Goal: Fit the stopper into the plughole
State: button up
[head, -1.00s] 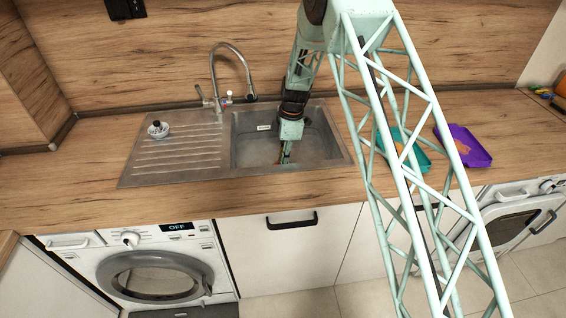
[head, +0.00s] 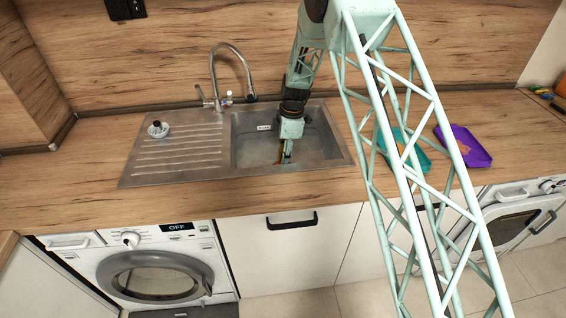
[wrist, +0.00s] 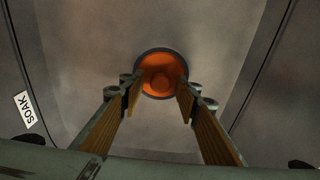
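An orange round stopper (wrist: 161,76) with a raised middle shows on the sink floor in the wrist view. A dark grey ring, the plughole's rim (wrist: 160,96), surrounds it. The stopper appears to lie within the ring; how deep it sits I cannot tell. My gripper (wrist: 158,97) is open, its two orange-padded fingers apart on either side of the stopper's near part. I see no finger closed on it. In the head view my gripper (head: 284,160) points down into the sink basin (head: 315,150), and the plughole is mostly hidden there.
A tap (head: 228,72) arches behind the basin. Teal (head: 405,150) and purple (head: 463,146) trays lie to the right. A SOAK label (wrist: 29,106) marks the basin wall.

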notch_tip(320, 180, up, 11)
jog(key=d, duration=0.1)
jog(key=shift+d+p, duration=0.15)
jog(key=shift+p, duration=0.3)
jog(key=shift+w, duration=0.1)
dwell(0.5)
jog(key=shift+r, duration=0.15)
